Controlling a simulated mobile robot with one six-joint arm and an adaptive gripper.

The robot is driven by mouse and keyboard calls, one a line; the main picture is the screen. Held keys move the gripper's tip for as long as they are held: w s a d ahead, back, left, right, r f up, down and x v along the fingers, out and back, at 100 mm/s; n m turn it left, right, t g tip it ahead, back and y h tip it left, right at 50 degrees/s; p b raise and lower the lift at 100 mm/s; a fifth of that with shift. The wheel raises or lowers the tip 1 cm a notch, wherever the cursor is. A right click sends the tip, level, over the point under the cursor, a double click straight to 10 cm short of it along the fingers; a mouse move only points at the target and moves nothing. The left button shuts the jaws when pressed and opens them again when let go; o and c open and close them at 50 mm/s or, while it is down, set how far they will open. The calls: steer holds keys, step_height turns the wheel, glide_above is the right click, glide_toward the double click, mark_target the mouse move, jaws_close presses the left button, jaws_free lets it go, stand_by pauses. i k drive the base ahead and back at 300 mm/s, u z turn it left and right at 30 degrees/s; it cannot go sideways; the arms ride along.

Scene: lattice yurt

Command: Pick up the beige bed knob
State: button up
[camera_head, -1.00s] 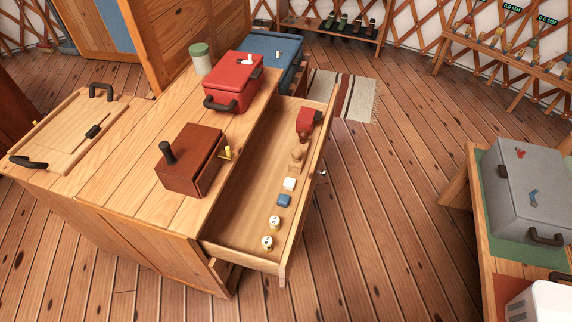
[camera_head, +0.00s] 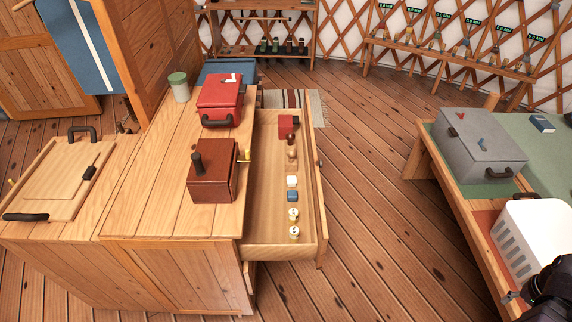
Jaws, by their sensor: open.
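The pulled-out wooden drawer (camera_head: 262,215) holds a row of small items. A tan turned-wood piece (camera_head: 291,165), which looks like the beige bed knob, stands in the row behind a white block (camera_head: 292,181). A darker brown knob-like piece (camera_head: 291,151) is just behind it, close to it. My gripper (camera_head: 516,297) shows dark and partly cut off at the lower right corner, in front of the white basket. It is open and empty, far to the right of the drawer.
The drawer also holds a red piece (camera_head: 287,126), a blue block (camera_head: 292,196) and two cream spools (camera_head: 294,232). A brown box (camera_head: 212,175) and red toolbox (camera_head: 219,100) stand on the cabinet. The right bench bears a grey case (camera_head: 478,145) and white basket (camera_head: 530,235). Floor between is clear.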

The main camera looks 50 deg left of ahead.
mark_target(291, 152)
steer(key=z, duration=0.35)
steer(key=k, duration=0.35)
steer(key=u, duration=2.55)
steer(key=i, duration=0.55)
steer(key=u, duration=0.05)
